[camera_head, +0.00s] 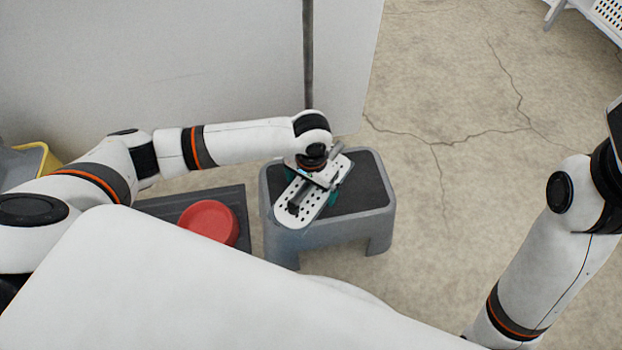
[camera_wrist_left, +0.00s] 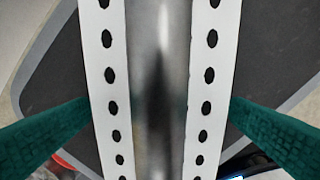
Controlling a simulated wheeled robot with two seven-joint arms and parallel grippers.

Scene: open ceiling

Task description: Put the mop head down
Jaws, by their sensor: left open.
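The mop head (camera_head: 311,205), a white plate with rows of dark holes and a grey metal middle, is over the dark top of a grey step stool (camera_head: 365,190) in the head view. It appears to rest there, though its underside is hidden. My left gripper (camera_head: 314,181) is right above it, with teal fingers open. In the left wrist view, the mop head (camera_wrist_left: 205,70) fills the middle, and the fingers of the left gripper (camera_wrist_left: 160,108) stand at either side of it. My right arm shows at the right edge, its gripper out of frame.
A red bowl-like object (camera_head: 209,221) sits on a dark tray (camera_head: 243,208) left of the stool. A pole (camera_head: 308,60) stands behind, against a white panel (camera_head: 180,65). A yellow-rimmed container (camera_head: 45,158) is at far left. Cracked floor right of the stool is clear.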

